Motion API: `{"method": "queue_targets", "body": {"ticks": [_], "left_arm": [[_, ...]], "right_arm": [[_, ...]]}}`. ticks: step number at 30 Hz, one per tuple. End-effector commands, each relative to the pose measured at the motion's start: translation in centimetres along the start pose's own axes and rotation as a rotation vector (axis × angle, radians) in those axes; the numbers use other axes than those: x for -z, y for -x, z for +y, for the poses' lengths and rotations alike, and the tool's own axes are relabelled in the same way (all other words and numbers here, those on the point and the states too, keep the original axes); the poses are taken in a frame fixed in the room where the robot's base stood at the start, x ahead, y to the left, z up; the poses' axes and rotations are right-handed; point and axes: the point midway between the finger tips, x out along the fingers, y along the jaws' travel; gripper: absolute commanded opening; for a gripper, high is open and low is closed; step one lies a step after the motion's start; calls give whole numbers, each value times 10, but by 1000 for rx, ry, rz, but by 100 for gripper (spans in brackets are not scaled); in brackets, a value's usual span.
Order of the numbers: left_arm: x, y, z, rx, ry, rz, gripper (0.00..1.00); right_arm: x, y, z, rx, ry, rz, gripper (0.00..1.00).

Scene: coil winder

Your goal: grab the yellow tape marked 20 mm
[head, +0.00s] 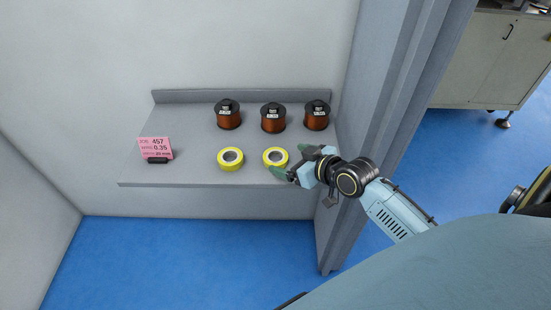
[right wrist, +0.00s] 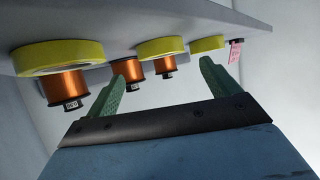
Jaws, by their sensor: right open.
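Two yellow tape rolls lie flat on the grey shelf, a left one (head: 230,165) and a middle one (head: 270,163). The right wrist view, which looks upside down, shows three: a large near one (right wrist: 60,55), a middle one (right wrist: 160,46) and a far one (right wrist: 207,43). The near roll seems hidden behind my right gripper in the head view. No width mark is readable on any roll. My right gripper (head: 292,163) is open and empty, its green fingers beside the middle roll; they also show in the wrist view (right wrist: 169,62). My left gripper is out of view.
Three copper wire spools (head: 273,122) stand behind the rolls on the shelf (head: 185,125). A pink card (head: 155,146) at the left has a line that seems to read 20 mm. A grey upright wall edge (head: 345,200) stands close to my right arm.

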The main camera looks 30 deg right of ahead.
Motion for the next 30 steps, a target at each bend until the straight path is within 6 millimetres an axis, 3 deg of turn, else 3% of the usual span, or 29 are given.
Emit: {"method": "queue_targets", "body": {"ticks": [10,20,30], "left_arm": [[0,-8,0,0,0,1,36],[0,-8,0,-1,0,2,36],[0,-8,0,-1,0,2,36]], "right_arm": [[-5,-45,-3,-1,-1,2,88],[-5,-51,-3,-1,1,1,88],[-5,-51,-3,-1,1,0,43]]}}
